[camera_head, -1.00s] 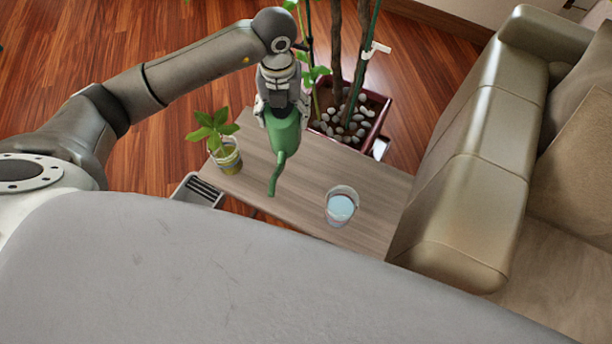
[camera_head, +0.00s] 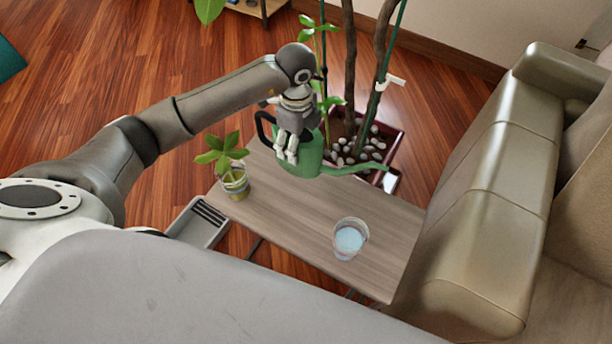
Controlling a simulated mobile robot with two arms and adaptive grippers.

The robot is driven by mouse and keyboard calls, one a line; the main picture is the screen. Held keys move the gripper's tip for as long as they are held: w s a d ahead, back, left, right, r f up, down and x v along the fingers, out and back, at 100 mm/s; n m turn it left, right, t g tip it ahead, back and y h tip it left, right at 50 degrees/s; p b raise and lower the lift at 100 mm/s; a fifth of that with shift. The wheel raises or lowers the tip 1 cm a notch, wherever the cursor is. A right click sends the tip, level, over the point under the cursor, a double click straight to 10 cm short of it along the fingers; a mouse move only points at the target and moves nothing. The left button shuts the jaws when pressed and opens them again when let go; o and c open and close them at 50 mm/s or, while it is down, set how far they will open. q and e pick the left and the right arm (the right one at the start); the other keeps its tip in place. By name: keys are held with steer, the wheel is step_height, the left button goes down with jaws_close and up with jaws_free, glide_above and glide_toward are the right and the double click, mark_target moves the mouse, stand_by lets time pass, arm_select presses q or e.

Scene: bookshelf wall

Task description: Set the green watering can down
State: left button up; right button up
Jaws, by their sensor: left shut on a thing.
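The green watering can (camera_head: 313,164) is over the far end of the wooden side table (camera_head: 300,222). Its long spout points right, towards the big planter, and its dark handle loops out on the left. My left gripper (camera_head: 287,158) is shut on the watering can from above and hides part of its top. I cannot tell whether the can's base touches the table. My right gripper is not in view.
A small potted plant (camera_head: 235,187) stands at the table's left edge, and a glass of blue liquid (camera_head: 350,240) stands near its right. The table's middle is clear. A red planter (camera_head: 396,150) with stones and stems is behind the table. A beige sofa (camera_head: 480,190) is at right.

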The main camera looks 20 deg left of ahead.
arm_select(q)
steer(key=shift+f, duration=3.55)
steer(key=shift+f, duration=0.1)
steer(key=o, duration=1.7)
step_height(320, 180, up, 12)
steer(key=shift+r+b, duration=0.1)
steer(key=shift+b, duration=0.25)
